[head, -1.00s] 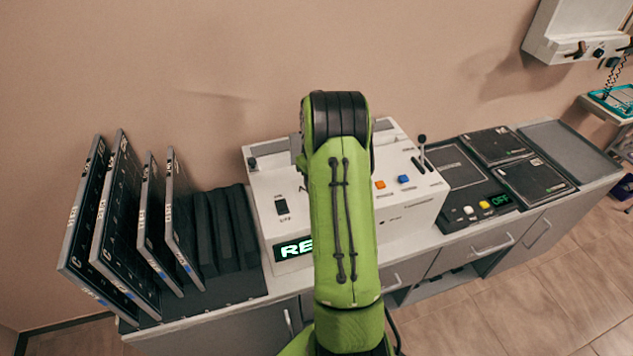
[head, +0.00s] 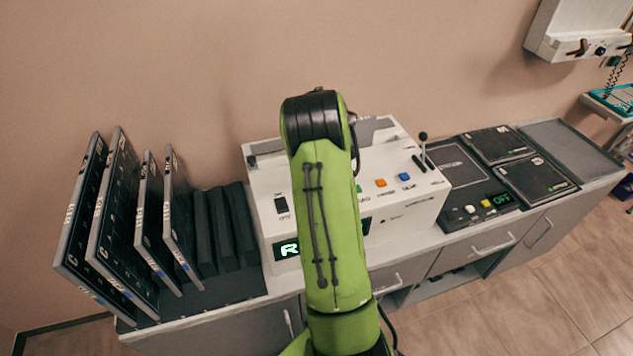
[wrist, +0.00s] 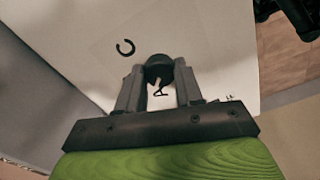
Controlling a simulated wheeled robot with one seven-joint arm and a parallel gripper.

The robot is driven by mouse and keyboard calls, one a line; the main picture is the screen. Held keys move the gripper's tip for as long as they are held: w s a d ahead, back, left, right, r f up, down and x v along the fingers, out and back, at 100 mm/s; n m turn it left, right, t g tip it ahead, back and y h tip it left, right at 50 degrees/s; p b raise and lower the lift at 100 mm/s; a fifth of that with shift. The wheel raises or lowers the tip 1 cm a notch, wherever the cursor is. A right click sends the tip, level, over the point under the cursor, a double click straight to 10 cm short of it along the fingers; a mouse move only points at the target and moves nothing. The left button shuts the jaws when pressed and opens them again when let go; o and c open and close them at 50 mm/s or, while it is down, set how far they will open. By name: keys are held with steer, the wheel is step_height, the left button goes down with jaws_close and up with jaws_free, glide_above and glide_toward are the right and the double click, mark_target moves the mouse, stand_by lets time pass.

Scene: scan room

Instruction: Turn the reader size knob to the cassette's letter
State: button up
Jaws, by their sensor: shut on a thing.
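The white reader (head: 400,205) stands mid-counter in the head view, partly covered by my green arm. Its lit display (head: 287,249) shows an "R"; the rest is hidden. In the wrist view, the dark round size knob (wrist: 158,69) sits between the fingers of my gripper (wrist: 158,80), which is shut on it. My gripper is hidden in the head view. I cannot tell which cassette is meant.
Several upright cassettes (head: 110,215) stand in a dark rack at left, beside empty slots. A lever (head: 422,150) rises from the reader's right end.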

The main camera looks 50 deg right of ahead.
steer(key=shift+n+b, duration=0.35)
steer(key=shift+n, duration=1.15)
steer(key=o, duration=1)
steer(key=shift+o, duration=0.2)
step_height(320, 180, up, 16)
steer(key=p, duration=0.3)
steer(key=shift+f, duration=0.1)
